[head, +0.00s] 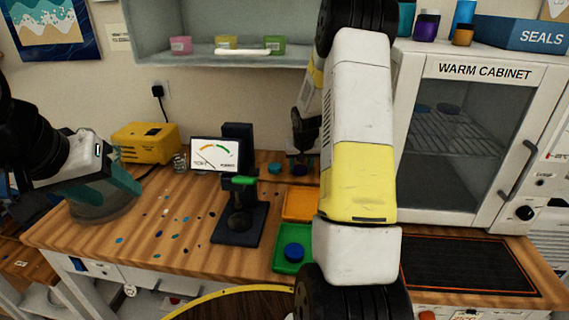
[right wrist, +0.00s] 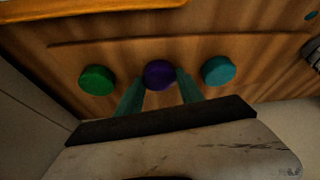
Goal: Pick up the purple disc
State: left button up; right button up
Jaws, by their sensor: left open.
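The purple disc (right wrist: 159,75) lies in the middle of a row on the wood in the right wrist view. A green disc (right wrist: 97,79) is left of it and a teal disc (right wrist: 218,70) right of it. My right gripper (right wrist: 161,82) has one teal finger on each side of the purple disc, with the fingertips at its edges. I cannot tell whether they press on it. In the head view, the purple disc (head: 299,169) shows at the back of the bench, and my right arm hides part of that area. My left gripper (head: 115,182) is open and empty over the left bench end.
A dark stand with a gauge (head: 214,155) is mid-bench. An orange tray (head: 299,204) and a green tray (head: 281,264) holding a blue disc (head: 293,252) lie beside my right arm. The warm cabinet (head: 470,140) stands right. Small coloured bits are scattered left of the stand.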

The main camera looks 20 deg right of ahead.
aim_at(300, 165)
jog(key=c, duration=0.6)
jog(key=shift+o, duration=0.2)
jog(key=shift+r, duration=0.1)
jog(key=shift+r, duration=0.6)
notch_tip(300, 165, up, 2)
jog(key=shift+r, duration=0.25)
jog(key=s, duration=1)
jog(key=s+r, duration=0.1)
jog(key=s, duration=0.5)
jog(key=shift+r, duration=0.1)
